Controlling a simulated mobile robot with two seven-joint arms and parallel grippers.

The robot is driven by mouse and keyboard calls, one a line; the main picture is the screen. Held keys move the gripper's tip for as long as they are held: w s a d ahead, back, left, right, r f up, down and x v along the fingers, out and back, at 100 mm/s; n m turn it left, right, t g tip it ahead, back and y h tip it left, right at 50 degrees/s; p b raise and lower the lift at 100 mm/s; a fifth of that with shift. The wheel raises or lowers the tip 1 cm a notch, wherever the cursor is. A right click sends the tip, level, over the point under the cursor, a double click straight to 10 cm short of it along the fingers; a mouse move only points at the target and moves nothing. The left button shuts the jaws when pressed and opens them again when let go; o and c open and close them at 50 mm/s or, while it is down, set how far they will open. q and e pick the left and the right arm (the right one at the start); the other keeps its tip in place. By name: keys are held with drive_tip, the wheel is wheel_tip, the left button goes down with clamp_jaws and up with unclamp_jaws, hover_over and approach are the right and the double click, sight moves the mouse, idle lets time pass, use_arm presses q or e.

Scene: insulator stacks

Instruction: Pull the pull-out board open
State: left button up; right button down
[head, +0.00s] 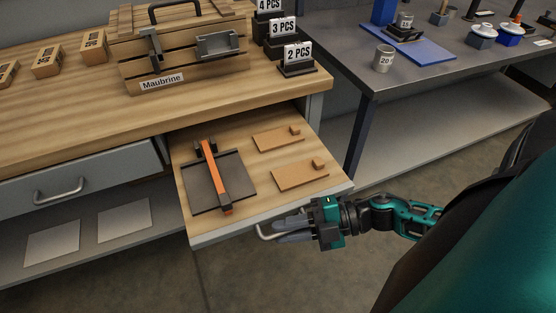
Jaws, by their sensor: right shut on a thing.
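The pull-out board (240,210) is a wooden board with a grey front edge, and it sticks out from under the wooden worktop. On it lie a dark plate (205,185) with an orange bar (218,185) and two small wooden pieces (278,139) (300,175). A light metal handle (264,233) is on its front edge. My right gripper (288,231) is shut on this handle, and its fingers hide part of it. My left gripper is not in view.
A closed grey drawer (110,172) with its own handle sits left of the board. A wooden crate (180,55) labelled Maubrine and number signs (297,55) stand on the worktop (60,100). A dark metal table (430,75) is at right. Open floor (230,285) lies in front.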

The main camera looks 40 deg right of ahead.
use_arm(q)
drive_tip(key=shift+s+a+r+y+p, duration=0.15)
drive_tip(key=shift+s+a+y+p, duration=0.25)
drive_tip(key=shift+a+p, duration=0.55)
use_arm(e)
drive_tip(key=shift+s+a, duration=0.2)
drive_tip(key=shift+s, duration=0.75)
drive_tip(key=shift+s+a, duration=0.25)
drive_tip(key=shift+s, duration=0.75)
drive_tip(key=shift+s+a, duration=0.2)
drive_tip(key=shift+s, duration=0.75)
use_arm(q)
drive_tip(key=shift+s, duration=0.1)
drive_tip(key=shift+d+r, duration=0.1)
use_arm(e)
drive_tip(key=c, duration=1.4)
unclamp_jaws()
drive_tip(key=shift+c, duration=0.2)
drive_tip(key=shift+s, duration=0.1)
use_arm(q)
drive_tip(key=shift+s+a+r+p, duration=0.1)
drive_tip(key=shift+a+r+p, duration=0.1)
drive_tip(key=shift+p, duration=0.35)
use_arm(e)
drive_tip(key=v, duration=1.2)
drive_tip(key=shift+d, duration=0.4)
drive_tip(key=shift+s, duration=0.15)
